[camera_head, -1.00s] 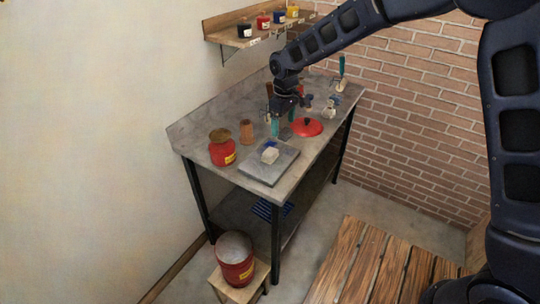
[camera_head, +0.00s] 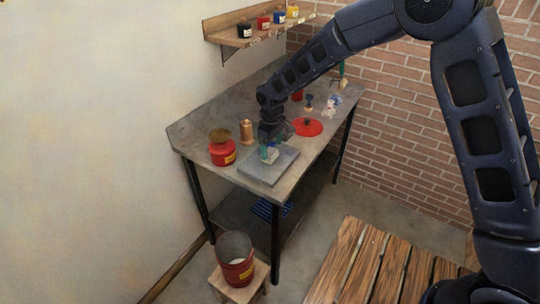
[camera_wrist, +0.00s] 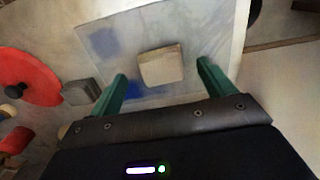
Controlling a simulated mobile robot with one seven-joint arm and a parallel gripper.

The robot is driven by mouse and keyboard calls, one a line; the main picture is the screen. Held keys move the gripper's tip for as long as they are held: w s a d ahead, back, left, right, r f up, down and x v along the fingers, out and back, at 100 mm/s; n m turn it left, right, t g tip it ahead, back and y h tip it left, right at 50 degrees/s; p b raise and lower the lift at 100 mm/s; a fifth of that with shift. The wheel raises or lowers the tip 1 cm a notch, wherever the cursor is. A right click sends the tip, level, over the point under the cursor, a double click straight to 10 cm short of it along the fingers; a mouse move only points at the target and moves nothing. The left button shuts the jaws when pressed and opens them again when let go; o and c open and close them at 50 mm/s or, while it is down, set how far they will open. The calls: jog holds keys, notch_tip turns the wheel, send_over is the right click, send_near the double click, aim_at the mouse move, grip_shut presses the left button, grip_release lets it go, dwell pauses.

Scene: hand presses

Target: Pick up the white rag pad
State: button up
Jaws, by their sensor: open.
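The white rag pad (camera_wrist: 161,65) is a small off-white block with rounded edges. It lies on a grey slab (camera_wrist: 190,20) that has blue smears. In the head view the slab (camera_head: 258,173) is at the front of the metal bench, and the pad is mostly hidden by my gripper (camera_head: 269,154). In the wrist view my gripper (camera_wrist: 161,72) is open, with one green finger on each side and the pad ahead in the gap between them. I see no finger touching the pad; its exact height above the slab is unclear.
A red can (camera_head: 222,150) and a copper-coloured cup (camera_head: 247,132) stand left of the slab. A red lid (camera_head: 307,127) lies behind it to the right. A small grey block (camera_wrist: 80,91) sits beside the slab. A red bucket (camera_head: 237,270) stands on a stool below.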

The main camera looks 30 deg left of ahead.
aim_at(272, 151)
notch_tip(272, 151, down, 4)
jog(key=shift+r, duration=0.2)
jog(key=shift+c, duration=0.2)
jog(key=c, duration=1.1)
jog(key=shift+r, duration=0.1)
notch_tip(272, 151, up, 20)
jog(key=o, duration=0.5)
jog(key=c, duration=0.3)
